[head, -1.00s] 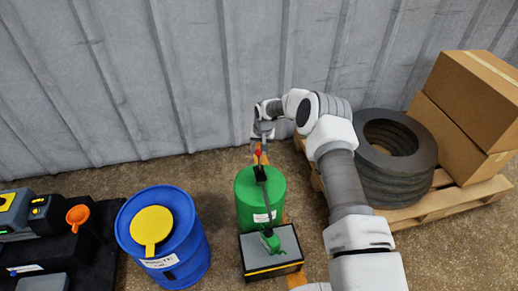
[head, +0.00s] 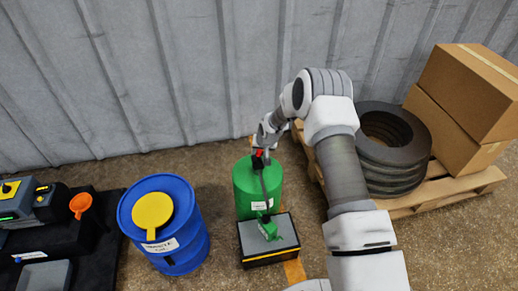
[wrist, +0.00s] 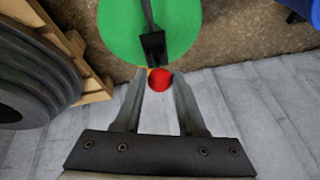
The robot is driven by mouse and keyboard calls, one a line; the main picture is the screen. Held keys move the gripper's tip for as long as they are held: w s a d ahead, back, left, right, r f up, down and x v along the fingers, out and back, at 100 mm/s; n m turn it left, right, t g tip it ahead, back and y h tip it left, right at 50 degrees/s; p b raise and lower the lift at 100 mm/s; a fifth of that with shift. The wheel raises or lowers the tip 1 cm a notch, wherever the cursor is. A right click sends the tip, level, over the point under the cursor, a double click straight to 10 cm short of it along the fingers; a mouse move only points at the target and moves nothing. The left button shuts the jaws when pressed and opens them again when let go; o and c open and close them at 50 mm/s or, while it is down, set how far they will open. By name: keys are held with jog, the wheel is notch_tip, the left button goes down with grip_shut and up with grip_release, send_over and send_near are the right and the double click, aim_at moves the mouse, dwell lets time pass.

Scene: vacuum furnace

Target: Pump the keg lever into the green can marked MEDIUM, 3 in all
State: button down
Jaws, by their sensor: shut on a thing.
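A green drum-shaped keg (head: 243,187) with a white label stands upright in the middle of the head view. Its dark lever (head: 265,186) runs over the top and has a red knob (wrist: 159,80) at its end. My gripper (wrist: 158,82) is shut on the red knob, with one finger on each side of it. In the head view the gripper (head: 261,150) is at the wall side of the keg's top. A small green can (head: 268,229) sits on a dark box in front of the keg. I cannot read its marking.
The box (head: 287,233) has a grey top and a yellow stripe. A blue drum (head: 185,244) with a yellow lid stands to the left. Dark equipment with an orange funnel (head: 80,203) is farther left. Tires (head: 395,170) and cartons (head: 470,85) rest on a pallet at right.

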jog(key=shift+s+d+f, duration=0.2)
jog(key=shift+s+f, duration=0.25)
jog(key=shift+s, duration=0.05)
jog(key=shift+s+d+f, duration=0.2)
jog(key=shift+s+f, duration=0.25)
jog(key=shift+s, duration=0.05)
jog(key=shift+d, duration=0.1)
jog(key=c, duration=0.5)
grip_release()
jog(key=shift+w, duration=0.1)
jog(key=shift+w+r, duration=0.1)
jog(key=shift+r, duration=0.05)
jog(key=p+v, duration=0.5)
jog(key=v, duration=1.2)
jog(key=shift+r, duration=0.25)
